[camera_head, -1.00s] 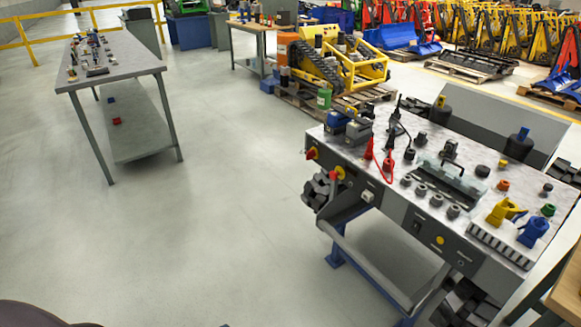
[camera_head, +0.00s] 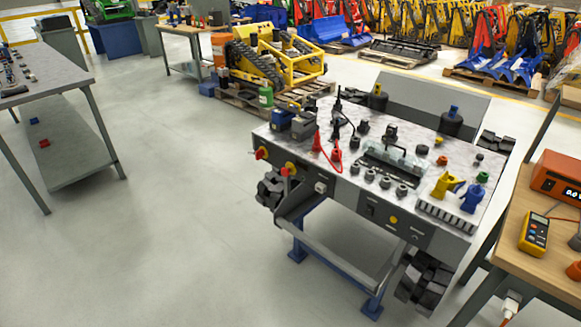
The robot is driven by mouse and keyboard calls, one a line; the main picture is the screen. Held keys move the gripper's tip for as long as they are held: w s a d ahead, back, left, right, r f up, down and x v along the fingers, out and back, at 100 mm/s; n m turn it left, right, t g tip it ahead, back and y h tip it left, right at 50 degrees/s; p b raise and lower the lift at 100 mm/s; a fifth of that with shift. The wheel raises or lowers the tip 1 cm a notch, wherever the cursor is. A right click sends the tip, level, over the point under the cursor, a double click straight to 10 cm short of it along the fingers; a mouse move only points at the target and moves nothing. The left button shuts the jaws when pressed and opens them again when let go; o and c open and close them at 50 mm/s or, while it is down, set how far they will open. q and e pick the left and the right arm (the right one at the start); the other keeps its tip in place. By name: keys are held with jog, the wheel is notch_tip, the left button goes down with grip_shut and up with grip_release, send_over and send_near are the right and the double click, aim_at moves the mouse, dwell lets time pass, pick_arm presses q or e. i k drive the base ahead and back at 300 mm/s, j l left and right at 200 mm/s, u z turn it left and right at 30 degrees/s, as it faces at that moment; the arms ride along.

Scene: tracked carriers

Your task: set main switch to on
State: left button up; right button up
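The workbench (camera_head: 352,195) with a dark front panel stands right of centre. At the left end of its front are two red handles on yellow backings: one at the corner (camera_head: 262,153) and one a little to the right (camera_head: 288,170). I cannot tell which of them is the main switch, nor read their settings. Further right on the front panel are a dark rocker-like switch (camera_head: 370,210) and a yellow round button (camera_head: 393,220). Neither of my grippers shows in the view.
A grey table (camera_head: 50,78) stands at the left. A wooden bench (camera_head: 545,262) with a yellow multimeter (camera_head: 535,232) and an orange meter box (camera_head: 558,182) stands at the right. The floor (camera_head: 170,220) before the workbench is clear.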

aim_at(260, 154)
jog(key=i+j, duration=0.2)
jog(key=j, duration=0.25)
jog(key=i+j+z, duration=0.1)
jog(key=i+j, duration=0.15)
jog(key=j, duration=0.2)
jog(key=i+j, duration=0.2)
jog(key=j, duration=0.3)
jog(key=i+j+z, duration=0.1)
jog(key=j, duration=0.35)
jog(key=i+j, duration=0.3)
jog(key=j, duration=0.2)
jog(key=i+j, duration=0.15)
jog(key=j, duration=0.35)
jog(key=i+j+z, duration=0.1)
jog(key=j, duration=0.35)
jog(key=i+j, duration=0.3)
jog(key=j, duration=0.25)
jog(key=l+z, duration=0.05)
